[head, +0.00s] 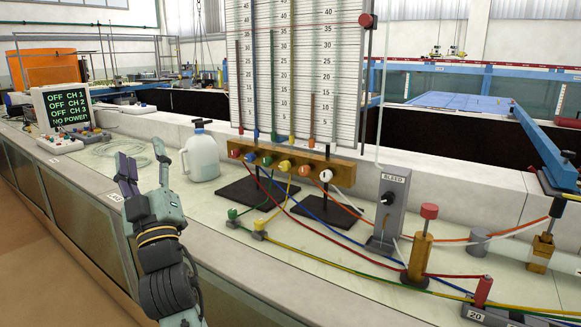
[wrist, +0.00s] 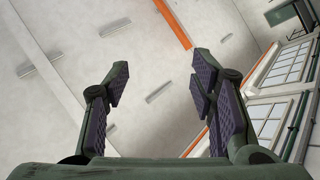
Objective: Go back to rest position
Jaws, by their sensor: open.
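My gripper (head: 143,168) is raised at the left of the head view, in front of the white bench. Its fingers point up, and it holds nothing. In the wrist view my gripper (wrist: 160,85) shows two dark green fingers with purple pads, spread wide apart. Only the ceiling and high windows lie beyond them. No rest mark or cradle for the arm shows in either view.
A white jug (head: 203,155) stands just right of my gripper. A manometer board (head: 290,75) with a valve block (head: 290,163), coloured hoses and a BLEED panel (head: 388,210) fill the bench's middle and right. A channel display (head: 65,108) stands far left.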

